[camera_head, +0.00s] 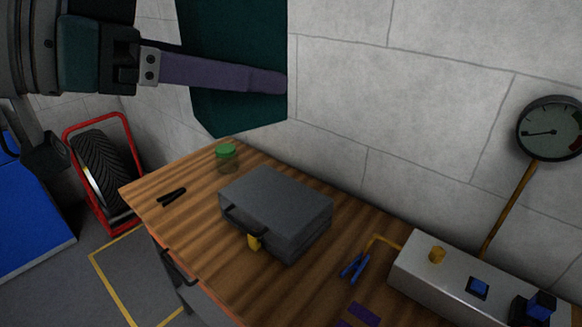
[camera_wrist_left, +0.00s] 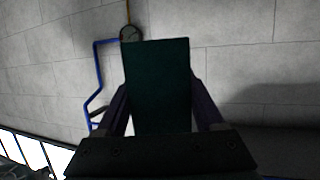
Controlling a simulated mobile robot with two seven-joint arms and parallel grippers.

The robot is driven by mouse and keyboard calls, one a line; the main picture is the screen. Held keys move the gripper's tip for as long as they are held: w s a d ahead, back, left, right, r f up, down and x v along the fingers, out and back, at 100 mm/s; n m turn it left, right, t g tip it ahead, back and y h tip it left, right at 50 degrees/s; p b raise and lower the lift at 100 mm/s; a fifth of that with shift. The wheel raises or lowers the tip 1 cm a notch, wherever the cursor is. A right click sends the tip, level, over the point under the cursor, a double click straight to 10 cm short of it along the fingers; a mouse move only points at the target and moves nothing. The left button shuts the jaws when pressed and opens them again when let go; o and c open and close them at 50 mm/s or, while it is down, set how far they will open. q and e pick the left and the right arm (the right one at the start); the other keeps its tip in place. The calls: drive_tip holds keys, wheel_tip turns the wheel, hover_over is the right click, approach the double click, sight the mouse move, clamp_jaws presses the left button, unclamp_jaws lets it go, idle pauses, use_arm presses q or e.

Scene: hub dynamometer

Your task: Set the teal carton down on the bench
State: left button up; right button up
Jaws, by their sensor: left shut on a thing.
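The dark teal carton (camera_head: 235,60) fills the upper middle of the head view, close to the camera, and hides part of the wall. My left gripper (camera_head: 275,84) comes in from the left with a purple finger against the carton's side. In the left wrist view the carton (camera_wrist_left: 158,85) stands between the two purple fingers (camera_wrist_left: 160,108), which are shut on it. The carton is held in the air above the wooden bench (camera_head: 190,215). My right gripper is not in view.
On the bench are a grey case (camera_head: 275,210), a green-lidded jar (camera_head: 227,158), black pliers (camera_head: 172,196), a blue tool (camera_head: 354,267) and a grey control box (camera_head: 450,285). A gauge (camera_head: 552,130) stands at right. A tyre rack (camera_head: 103,175) is left of the bench.

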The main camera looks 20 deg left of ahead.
use_arm(q)
drive_tip(key=w+d+f+n+y+b, duration=0.1)
drive_tip(key=w+f+b, duration=0.1)
drive_tip(key=f+b, duration=0.8)
drive_tip(key=w+f+n+t+y+b, duration=0.1)
drive_tip(key=w+f+b, duration=0.1)
drive_tip(key=f+b, duration=0.9)
drive_tip(key=w+d+f+t+y+b, duration=0.1)
drive_tip(key=f+b, duration=0.9)
drive_tip(key=f, duration=1.2)
drive_tip(key=shift+w+d+n, duration=0.35)
drive_tip(key=shift+w+n, duration=0.05)
drive_tip(key=shift+w, duration=0.15)
drive_tip(key=shift+f+b, duration=1.05)
drive_tip(key=shift+f, duration=1)
drive_tip(key=shift+f, duration=0.1)
